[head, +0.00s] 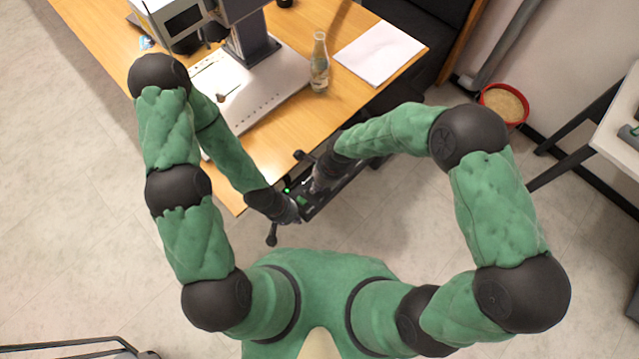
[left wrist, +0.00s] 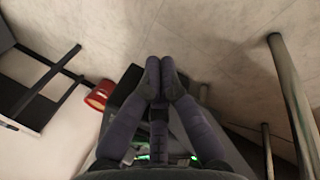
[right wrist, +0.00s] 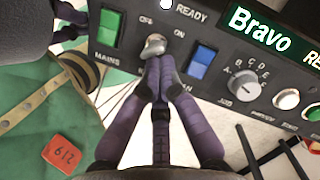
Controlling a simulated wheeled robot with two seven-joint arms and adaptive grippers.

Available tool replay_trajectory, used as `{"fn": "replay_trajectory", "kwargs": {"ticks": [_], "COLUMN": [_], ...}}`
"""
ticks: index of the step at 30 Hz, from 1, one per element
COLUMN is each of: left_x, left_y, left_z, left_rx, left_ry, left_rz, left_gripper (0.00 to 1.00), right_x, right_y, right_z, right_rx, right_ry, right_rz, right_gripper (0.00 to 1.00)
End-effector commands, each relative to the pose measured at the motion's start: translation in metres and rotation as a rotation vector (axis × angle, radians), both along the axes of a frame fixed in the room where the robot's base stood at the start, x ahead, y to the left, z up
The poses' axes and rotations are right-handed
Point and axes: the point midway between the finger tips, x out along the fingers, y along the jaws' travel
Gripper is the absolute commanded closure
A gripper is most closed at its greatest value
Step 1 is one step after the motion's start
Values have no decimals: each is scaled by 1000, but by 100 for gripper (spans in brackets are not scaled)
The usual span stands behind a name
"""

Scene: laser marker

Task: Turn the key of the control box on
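The black control box (head: 335,190) is by the table's front corner, partly hidden by my arms. In the right wrist view its panel shows a silver key switch (right wrist: 154,43) between OFF and ON labels, with a green MAINS switch (right wrist: 109,27) left and a blue switch (right wrist: 201,62) right. My right gripper (right wrist: 160,60) has its fingers together, tips at the key's lower edge; I cannot tell whether they pinch it. My left gripper (left wrist: 158,66) is shut, with nothing visible between its fingers, beside the box in the head view.
The wooden table (head: 110,50) holds the laser marker (head: 250,50), a glass bottle (head: 319,65) and white paper (head: 379,52). A dial (right wrist: 245,85) and buttons are further right on the panel. A red tag (right wrist: 62,155) shows lower left. A red bin (head: 503,104) stands right.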

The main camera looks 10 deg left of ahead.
Motion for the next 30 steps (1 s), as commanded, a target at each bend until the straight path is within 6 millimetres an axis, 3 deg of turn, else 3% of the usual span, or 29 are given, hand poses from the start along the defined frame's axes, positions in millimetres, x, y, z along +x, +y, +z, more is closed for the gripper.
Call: {"fn": "replay_trajectory", "kwargs": {"ticks": [1,17,30], "left_x": [-2,-2,-3], "left_y": [-10,-10,-10], "left_z": [-3,-3,-7], "left_rx": [-12,-12,-12], "left_ry": [-8,-8,-5], "left_rz": [-57,-58,-56], "left_gripper": [100,100,100], "right_x": [-7,-11,-12], "right_y": [7,7,21], "right_z": [-3,-6,-7], "right_rx": [5,1,1], "right_ry": [6,13,13], "right_rz": [5,8,8], "right_gripper": [100,100,100]}}
